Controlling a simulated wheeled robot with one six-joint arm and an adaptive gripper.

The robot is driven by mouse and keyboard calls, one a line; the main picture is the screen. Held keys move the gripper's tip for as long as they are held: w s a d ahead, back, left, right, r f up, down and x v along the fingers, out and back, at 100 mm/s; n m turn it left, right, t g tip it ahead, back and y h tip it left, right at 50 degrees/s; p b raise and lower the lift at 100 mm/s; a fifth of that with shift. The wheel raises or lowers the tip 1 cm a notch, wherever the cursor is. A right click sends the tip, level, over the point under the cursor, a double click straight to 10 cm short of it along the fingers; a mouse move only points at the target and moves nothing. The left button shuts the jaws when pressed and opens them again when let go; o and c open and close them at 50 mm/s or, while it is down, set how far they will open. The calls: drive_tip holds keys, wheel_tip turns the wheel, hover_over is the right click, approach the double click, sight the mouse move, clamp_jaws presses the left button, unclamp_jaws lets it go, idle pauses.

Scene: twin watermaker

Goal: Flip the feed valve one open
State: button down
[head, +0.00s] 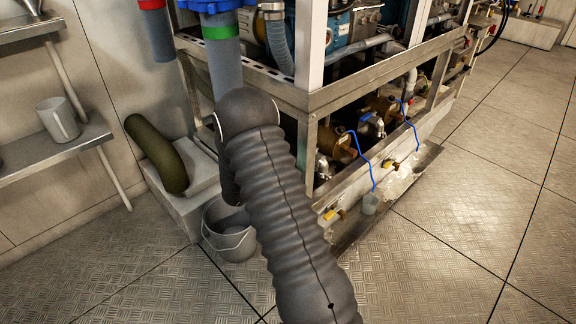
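A blue fitting (212,6) is cut off by the top edge, above a grey pipe (226,66) with a green band (221,32). My grey bellows-covered arm rises from the bottom middle and bends just in front of this pipe's lower part. Its far section drops behind the near one. My gripper is not visible.
A machine frame (375,82) with pumps and hoses fills the top middle. A bucket (231,231) stands left of my arm. The floor at right (480,220) is clear.

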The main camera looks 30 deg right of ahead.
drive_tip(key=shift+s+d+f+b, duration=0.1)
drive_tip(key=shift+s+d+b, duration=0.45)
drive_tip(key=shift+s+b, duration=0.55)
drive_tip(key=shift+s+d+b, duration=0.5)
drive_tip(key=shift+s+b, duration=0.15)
drive_tip(key=shift+b, duration=0.7)
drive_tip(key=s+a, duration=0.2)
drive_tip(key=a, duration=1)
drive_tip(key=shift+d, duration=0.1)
